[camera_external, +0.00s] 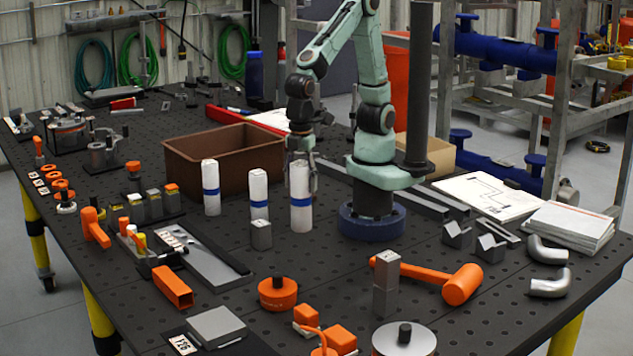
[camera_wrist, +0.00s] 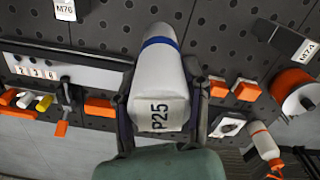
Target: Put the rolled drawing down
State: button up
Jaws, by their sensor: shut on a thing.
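A white rolled drawing with a blue band (camera_external: 301,216) stands upright under my gripper (camera_external: 303,178) in the external view. My gripper is shut around its upper part. In the wrist view the rolled drawing (camera_wrist: 160,85) lies between the two fingers (camera_wrist: 162,105), its end marked P25 and its blue band farther off. I cannot tell whether its lower end touches the table. Two similar white rolls with blue bands, a left one (camera_external: 211,190) and a middle one (camera_external: 258,194), stand upright to the left, apart from the held one.
A brown open bin (camera_external: 210,160) is behind the rolls. A grey block (camera_external: 261,235) stands close in front of the middle roll. The dark perforated table (camera_external: 325,262) has bare room in front of the held roll.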

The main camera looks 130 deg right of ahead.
aim_at(298, 163)
jog(key=r, duration=0.4)
jog(key=shift+w+d+r, duration=0.15)
jog(key=shift+w+r, duration=0.05)
jog(key=shift+r, duration=0.15)
jog(key=w+d+r+m, duration=0.1)
jog(key=w+d+m, duration=0.35)
jog(key=d, duration=0.65)
jog(key=w+d+r+m, duration=0.1)
jog(key=w+d+m, duration=0.4)
jog(key=d, duration=0.7)
jog(key=d+m, duration=0.2)
jog(key=d, duration=0.8)
jog(key=s+d+f+m, duration=0.3)
jog(key=s+d+m, duration=0.6)
jog(key=s+d, duration=1.55)
notch_tip(298, 163, down, 14)
jog(key=w, duration=0.1)
jog(key=shift+d+f, duration=0.2)
jog(key=shift+d, duration=0.1)
jog(key=shift+w, duration=0.1)
